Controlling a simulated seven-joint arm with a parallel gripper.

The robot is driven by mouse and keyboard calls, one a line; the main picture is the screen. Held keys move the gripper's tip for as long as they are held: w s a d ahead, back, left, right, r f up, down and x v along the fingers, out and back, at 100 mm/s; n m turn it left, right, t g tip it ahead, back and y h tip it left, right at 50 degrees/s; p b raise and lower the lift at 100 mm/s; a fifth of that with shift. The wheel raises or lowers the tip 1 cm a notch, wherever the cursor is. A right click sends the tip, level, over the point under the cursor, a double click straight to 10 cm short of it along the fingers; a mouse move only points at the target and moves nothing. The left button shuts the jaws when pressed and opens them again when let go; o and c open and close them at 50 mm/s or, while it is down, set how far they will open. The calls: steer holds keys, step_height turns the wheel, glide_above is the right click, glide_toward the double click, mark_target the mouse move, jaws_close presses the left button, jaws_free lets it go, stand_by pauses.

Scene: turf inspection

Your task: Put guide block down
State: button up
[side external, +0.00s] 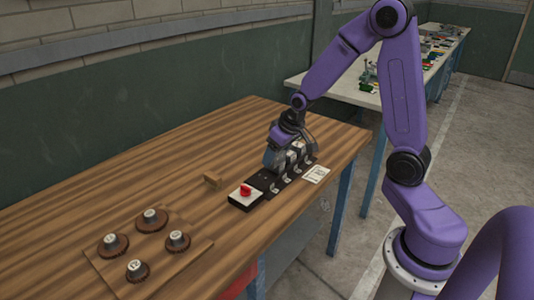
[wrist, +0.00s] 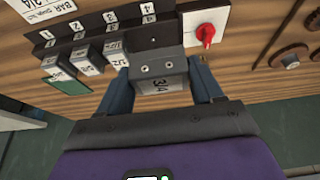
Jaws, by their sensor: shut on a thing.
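My gripper (wrist: 160,72) is shut on a dark grey guide block (wrist: 157,67) marked 3/4, with one blue finger on each side. The block is at the slot 4 end of a black rack (wrist: 98,34) with numbered slots. I cannot tell whether the block touches the rack or hangs just above it. Other grey blocks (wrist: 88,60) sit at the lower-numbered slots. In the side external view, my gripper (side external: 288,157) is low over the rack (side external: 262,183), and hides the held block from clear view.
A red knob (wrist: 206,33) on a white-topped box stands beside the slot 4 end. A printed card (side external: 316,174) lies by the other end. A small wooden piece (side external: 212,180) and a board (side external: 195,250) with several round parts lie left. Bare tabletop lies behind.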

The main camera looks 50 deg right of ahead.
steer(key=shift+s+a+r, duration=0.1)
steer(key=shift+s+r, duration=0.2)
steer(key=shift+s, duration=0.3)
steer(key=w+d, duration=0.8)
glide_toward(249, 157)
steer(key=shift+w+f, duration=0.65)
steer(key=shift+w, duration=0.05)
steer(key=shift+w+d+f, duration=0.1)
steer(key=shift+w+f, duration=0.35)
steer(key=shift+f, duration=1.65)
steer(key=shift+f, duration=0.15)
steer(key=o, duration=1.2)
steer(key=shift+o, duration=0.2)
